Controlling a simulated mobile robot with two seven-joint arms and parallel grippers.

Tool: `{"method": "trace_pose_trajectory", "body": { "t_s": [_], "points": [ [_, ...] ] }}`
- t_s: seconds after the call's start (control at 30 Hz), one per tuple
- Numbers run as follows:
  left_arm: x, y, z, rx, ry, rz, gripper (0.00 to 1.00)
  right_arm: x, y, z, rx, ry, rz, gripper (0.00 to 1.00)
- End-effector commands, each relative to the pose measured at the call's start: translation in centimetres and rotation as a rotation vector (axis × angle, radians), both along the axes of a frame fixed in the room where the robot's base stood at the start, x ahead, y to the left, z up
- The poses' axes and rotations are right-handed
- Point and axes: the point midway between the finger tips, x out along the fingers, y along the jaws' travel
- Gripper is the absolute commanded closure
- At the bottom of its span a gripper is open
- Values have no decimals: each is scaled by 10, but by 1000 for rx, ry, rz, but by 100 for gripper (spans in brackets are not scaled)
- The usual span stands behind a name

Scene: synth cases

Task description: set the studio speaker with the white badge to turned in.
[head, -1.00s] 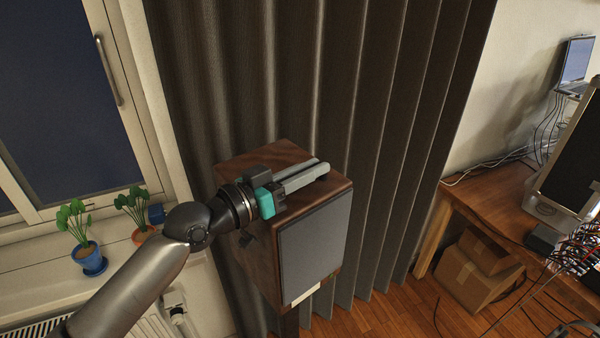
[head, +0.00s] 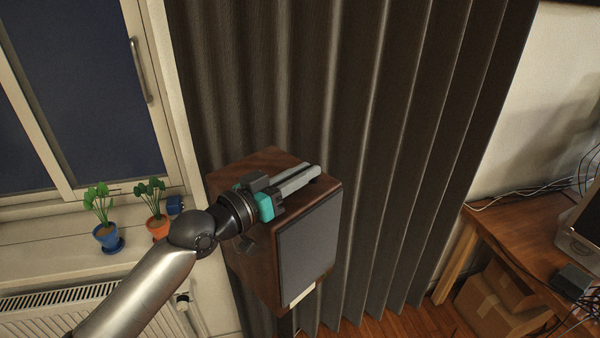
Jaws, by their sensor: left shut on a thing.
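The studio speaker (head: 308,244) is a brown wooden box with a dark grey front panel, standing upright before the curtain. Its front faces the lower right of the head view. A white badge (head: 301,294) sits at the bottom of that front. My left gripper (head: 300,178) lies across the speaker's top, its grey fingers pointing to the upper right. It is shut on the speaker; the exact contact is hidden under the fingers. My right gripper is out of view.
A dark pleated curtain (head: 400,140) hangs close behind the speaker. Potted plants in a blue pot (head: 107,236) and an orange pot (head: 158,227) stand on the sill at left. A wooden desk (head: 530,240) with cables is at right, with cardboard boxes (head: 492,305) under it.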

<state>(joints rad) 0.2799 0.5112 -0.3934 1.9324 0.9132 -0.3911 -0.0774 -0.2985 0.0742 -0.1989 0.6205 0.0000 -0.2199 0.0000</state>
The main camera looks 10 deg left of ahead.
Motion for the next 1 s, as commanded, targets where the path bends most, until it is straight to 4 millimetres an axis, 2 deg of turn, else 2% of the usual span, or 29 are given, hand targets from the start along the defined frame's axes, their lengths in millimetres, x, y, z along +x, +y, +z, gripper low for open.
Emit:
{"method": "trace_pose_trajectory", "body": {
  "t_s": [0.2,0.23,0.47,0.77,0.87,1.0],
  "points": [
    [-1,-2,0,-4,2,-4,100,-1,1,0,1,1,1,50],
    [-1,-1,0,-4,2,-4,77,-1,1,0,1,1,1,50],
    [-1,-1,0,-3,2,-2,53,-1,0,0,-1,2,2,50],
    [-2,2,-1,-1,1,0,53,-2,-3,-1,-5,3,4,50],
    [-8,8,-1,0,0,2,53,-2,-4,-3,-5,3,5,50],
    [-26,21,-3,4,1,0,53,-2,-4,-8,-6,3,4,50]
  ]
}}
